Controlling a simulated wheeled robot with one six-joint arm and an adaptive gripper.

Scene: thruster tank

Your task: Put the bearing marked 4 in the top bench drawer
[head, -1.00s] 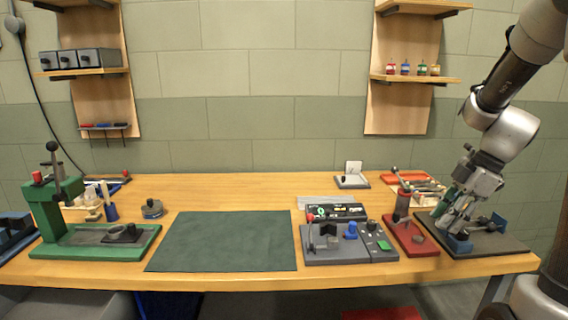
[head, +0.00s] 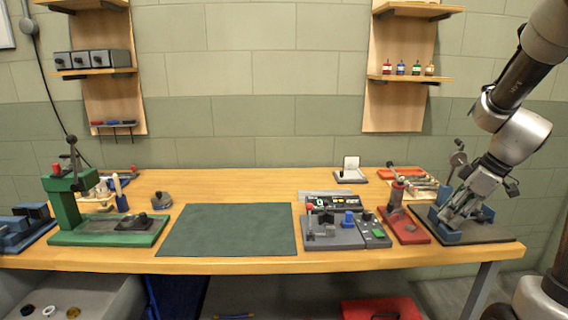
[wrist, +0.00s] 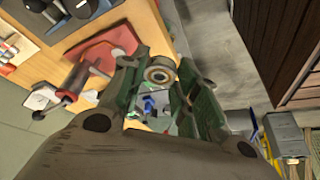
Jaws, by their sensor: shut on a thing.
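My gripper (wrist: 158,72) is shut on a round metal bearing (wrist: 160,74) with a dark centre, held between the green fingertips in the wrist view. I cannot read any mark on it. In the head view my gripper (head: 455,213) is low over the bench's right end, by a blue vise (head: 482,214) on a dark plate. The bearing cannot be made out there. A grey drawer (head: 105,308) stands open under the bench's left end, with black, white and yellow rings lying in it. Its front is cut off by the picture edge.
A green press (head: 66,212), a dark green mat (head: 225,230), a grey test fixture (head: 335,238) and a red-based hand tool (head: 408,228) stand along the bench (head: 235,184). A red box (head: 370,309) is below, under the bench. The mat is bare.

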